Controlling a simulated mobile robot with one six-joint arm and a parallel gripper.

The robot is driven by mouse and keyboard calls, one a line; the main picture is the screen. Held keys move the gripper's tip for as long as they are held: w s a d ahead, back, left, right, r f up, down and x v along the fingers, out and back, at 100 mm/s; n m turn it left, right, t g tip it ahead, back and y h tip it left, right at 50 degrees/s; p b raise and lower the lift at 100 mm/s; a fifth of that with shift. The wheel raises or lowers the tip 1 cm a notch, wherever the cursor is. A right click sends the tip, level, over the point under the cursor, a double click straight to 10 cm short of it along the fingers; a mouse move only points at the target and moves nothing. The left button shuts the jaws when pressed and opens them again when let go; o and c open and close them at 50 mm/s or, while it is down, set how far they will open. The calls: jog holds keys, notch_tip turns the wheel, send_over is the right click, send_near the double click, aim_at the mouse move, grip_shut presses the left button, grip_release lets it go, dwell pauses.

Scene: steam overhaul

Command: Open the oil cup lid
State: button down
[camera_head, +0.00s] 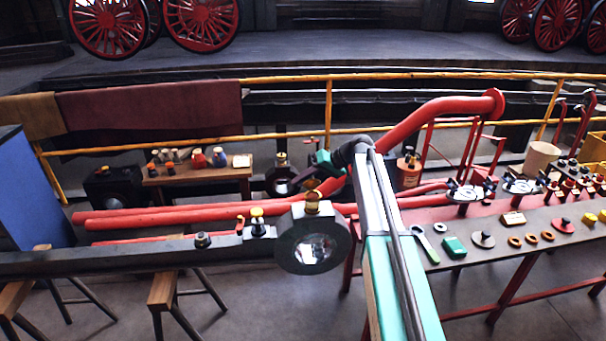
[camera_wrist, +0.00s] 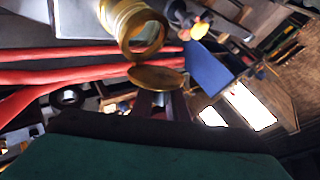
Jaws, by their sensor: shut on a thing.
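The brass oil cup (camera_head: 312,204) stands on top of the round grey rod end in the head view. In the wrist view the cup (camera_wrist: 133,22) shows at the top as a brass ring with its round mouth visible. The brass oil cup lid (camera_wrist: 157,76) is a disc just below the cup's rim, tilted away from the mouth. My gripper (camera_wrist: 161,95) is shut on the lid, with its dark fingers at the lid's lower edge. The fingertips are small and partly hidden by the lid. Whether lid and rim touch is unclear.
The dark rod (camera_head: 110,262) lies across trestles (camera_head: 162,290), with a yellow-topped fitting (camera_head: 257,220) left of the cup. Red pipes (camera_head: 150,222) run behind it. A workbench (camera_head: 480,265) with several small parts stands at the right. A yellow railing (camera_head: 290,80) runs behind.

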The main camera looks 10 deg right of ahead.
jog(key=shift+w+f+m+g+p, duration=0.2)
jog(key=shift+m+g+p, duration=0.2)
jog(key=shift+g+p, duration=0.4)
jog(key=shift+w+f+m+g+p, duration=0.15)
jog(key=shift+w+m+g+p, duration=0.2)
jog(key=shift+g+p, duration=0.45)
jog(key=shift+w+f+m+g+p, duration=0.1)
jog(key=shift+f+m+g+p, duration=0.1)
jog(key=shift+m+g+p, duration=0.55)
jog(key=shift+f+n, duration=0.1)
jog(key=shift+n, duration=0.2)
jog(key=c, duration=1.7)
grip_release()
jog(key=shift+p, duration=0.3)
jog(key=shift+s+p+v, duration=0.2)
jog(key=shift+p+v, duration=1.45)
jog(key=shift+v, duration=2.15)
